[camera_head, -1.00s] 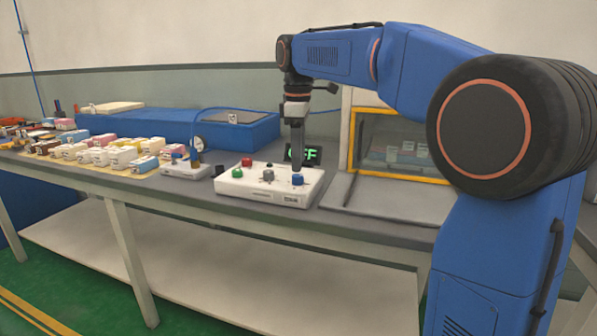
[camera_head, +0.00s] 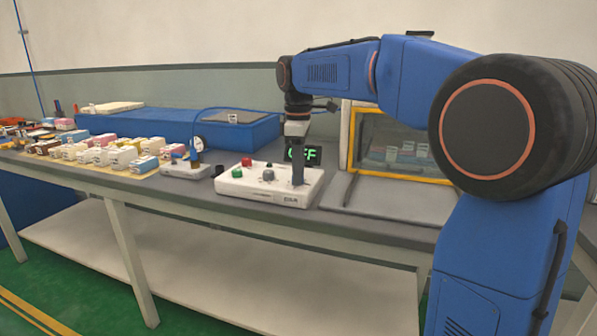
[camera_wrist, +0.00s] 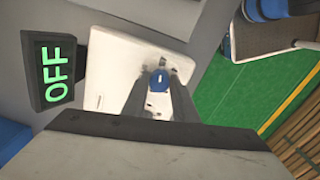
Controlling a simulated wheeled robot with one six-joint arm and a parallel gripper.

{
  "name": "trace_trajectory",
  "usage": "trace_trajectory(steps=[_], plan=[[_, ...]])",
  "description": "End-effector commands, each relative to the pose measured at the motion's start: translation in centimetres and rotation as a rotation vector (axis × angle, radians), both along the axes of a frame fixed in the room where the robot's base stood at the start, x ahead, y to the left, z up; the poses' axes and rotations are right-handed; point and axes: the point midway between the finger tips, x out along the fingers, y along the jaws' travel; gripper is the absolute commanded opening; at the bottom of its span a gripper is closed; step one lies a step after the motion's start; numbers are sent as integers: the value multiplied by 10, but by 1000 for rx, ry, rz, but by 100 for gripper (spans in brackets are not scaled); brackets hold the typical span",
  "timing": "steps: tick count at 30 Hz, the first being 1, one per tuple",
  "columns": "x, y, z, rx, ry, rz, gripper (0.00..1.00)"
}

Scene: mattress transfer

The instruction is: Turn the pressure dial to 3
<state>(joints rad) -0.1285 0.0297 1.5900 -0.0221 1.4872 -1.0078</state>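A white control box (camera_head: 250,189) stands on the bench with a red knob (camera_head: 246,161), a green knob (camera_head: 237,172), a grey dial (camera_head: 268,174) and a blue knob. No dial numbers are readable. My gripper (camera_head: 298,183) points straight down at the box's right end and hides the blue knob in the head view. In the wrist view the blue knob (camera_wrist: 158,80) lies between my two spread fingers, which flank it closely; I see no clear grip on it. A dark display (camera_head: 303,155) behind the box reads OFF in green; it also shows in the wrist view (camera_wrist: 56,72).
A small white device (camera_head: 185,170) with a round gauge (camera_head: 196,144) stands left of the box. Several small boxes (camera_head: 100,153) lie farther left. A long blue unit (camera_head: 180,128) is behind. A yellow-framed window (camera_head: 400,145) stands to the right.

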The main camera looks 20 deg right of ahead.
Motion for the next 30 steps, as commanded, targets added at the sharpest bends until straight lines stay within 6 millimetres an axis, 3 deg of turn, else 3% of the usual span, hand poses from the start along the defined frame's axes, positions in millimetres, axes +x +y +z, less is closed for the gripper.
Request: trace_trajectory(steps=[11, 30], plan=[[0, 0, 0, -1, -1, -93, 3], [0, 2, 1, 1, -3, -658, 3]])
